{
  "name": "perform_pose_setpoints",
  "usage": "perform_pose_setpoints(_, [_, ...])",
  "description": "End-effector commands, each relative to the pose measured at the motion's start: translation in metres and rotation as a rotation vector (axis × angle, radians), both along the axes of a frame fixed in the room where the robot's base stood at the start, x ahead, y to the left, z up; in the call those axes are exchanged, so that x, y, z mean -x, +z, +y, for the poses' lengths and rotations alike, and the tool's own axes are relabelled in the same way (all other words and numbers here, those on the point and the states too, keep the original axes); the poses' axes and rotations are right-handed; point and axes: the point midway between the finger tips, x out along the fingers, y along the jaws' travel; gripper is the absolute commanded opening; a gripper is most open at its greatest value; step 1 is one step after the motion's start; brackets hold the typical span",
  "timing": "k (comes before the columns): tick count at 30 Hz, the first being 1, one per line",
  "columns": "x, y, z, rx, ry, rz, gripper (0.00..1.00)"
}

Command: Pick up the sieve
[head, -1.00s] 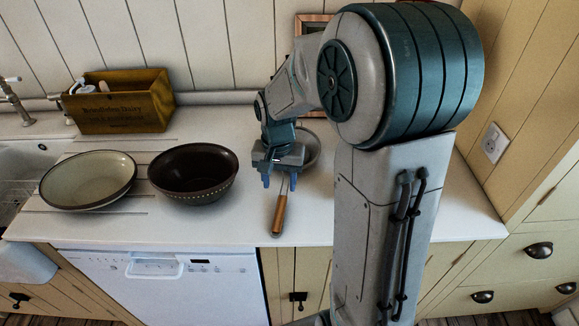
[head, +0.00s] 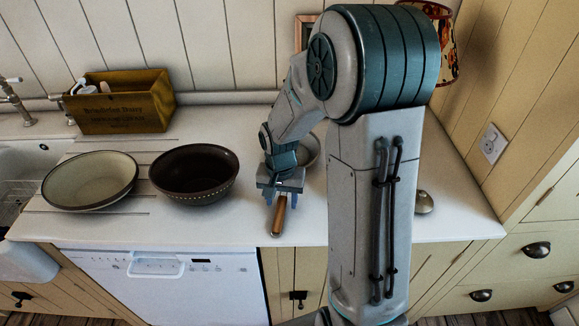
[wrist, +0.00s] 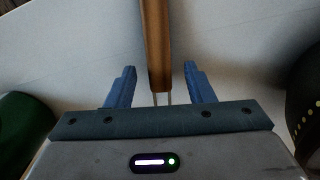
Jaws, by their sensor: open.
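The sieve lies on the white countertop, with its wooden handle (head: 279,215) toward the counter's front edge. Its metal bowl (head: 309,151) is partly hidden behind my arm. My gripper (head: 282,201) is over the near part of the sieve, close to where the handle meets the metal. In the wrist view, the wooden handle (wrist: 155,45) runs between the two blue fingers of my gripper (wrist: 157,82), with a gap on each side. The thin metal rods show just below the handle's end. The gripper is open and not closed on anything.
A dark brown bowl (head: 194,174) and a cream bowl (head: 90,181) stand to the left. A wooden box (head: 120,102) is at the back left. A small metal object (head: 424,202) lies right of my arm. The counter's front edge is close to the handle.

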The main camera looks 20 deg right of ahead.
Motion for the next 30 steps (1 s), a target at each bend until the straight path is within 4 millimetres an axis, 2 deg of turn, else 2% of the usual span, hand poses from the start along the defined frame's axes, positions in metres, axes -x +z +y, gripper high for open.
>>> perform_pose_setpoints(10, [0.0001, -0.0032, 0.0000, 0.000, 0.001, 0.000, 0.48])
perform_pose_setpoints(11, [0.0001, -0.0032, 0.0000, 0.000, 0.001, 0.000, 0.43])
perform_pose_setpoints(15, [0.0001, -0.0031, 0.0000, 0.000, 0.001, 0.000, 0.04])
perform_pose_setpoints(30, [-0.0005, 0.0006, -0.0001, 0.000, 0.000, -0.002, 0.02])
